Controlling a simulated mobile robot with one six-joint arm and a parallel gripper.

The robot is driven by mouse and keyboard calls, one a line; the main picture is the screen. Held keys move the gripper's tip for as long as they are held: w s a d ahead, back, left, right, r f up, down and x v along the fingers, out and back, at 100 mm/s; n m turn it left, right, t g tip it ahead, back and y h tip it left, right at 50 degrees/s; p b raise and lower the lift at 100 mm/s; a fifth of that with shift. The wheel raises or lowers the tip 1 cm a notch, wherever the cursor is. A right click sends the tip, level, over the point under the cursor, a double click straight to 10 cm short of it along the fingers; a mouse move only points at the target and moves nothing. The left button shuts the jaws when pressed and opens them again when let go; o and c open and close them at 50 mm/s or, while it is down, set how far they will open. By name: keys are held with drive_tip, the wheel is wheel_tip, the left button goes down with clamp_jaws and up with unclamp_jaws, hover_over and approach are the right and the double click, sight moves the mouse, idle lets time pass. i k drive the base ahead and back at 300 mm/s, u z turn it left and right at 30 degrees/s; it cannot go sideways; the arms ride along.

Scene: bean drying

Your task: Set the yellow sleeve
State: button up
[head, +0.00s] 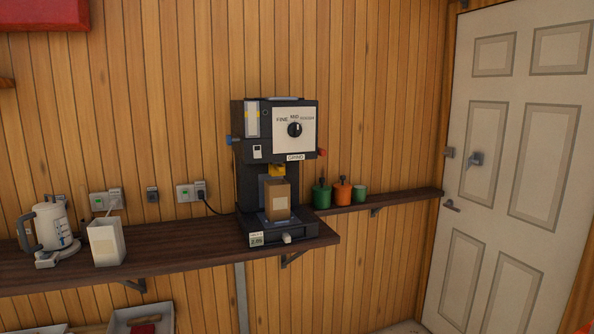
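A dark grinder (247,180) stands on the right end of the wooden shelf. A small yellow part (277,169), which looks like the yellow sleeve, sits under its head at the spout. A brown box or bag (277,200) stands upright on the grinder's base just below the yellow part and hides what is behind it. Whether the two touch, I cannot tell. The grinder's white front panel (305,138) has a black dial with small labels. My gripper is not in view.
The dark shelf (180,250) also holds a white kettle (48,226) and an open white carton (106,242) at the left. Green and orange canisters (342,191) stand on a narrower shelf at the right. A white door (505,175) is far right. Trays are below.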

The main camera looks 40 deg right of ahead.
sight(273, 170)
drive_tip(key=u, duration=1.8)
drive_tip(key=k, duration=0.1)
drive_tip(key=z, duration=3.05)
drive_tip(key=k, duration=0.9)
drive_tip(key=u, duration=0.2)
drive_tip(key=i, duration=0.65)
drive_tip(key=z, duration=0.05)
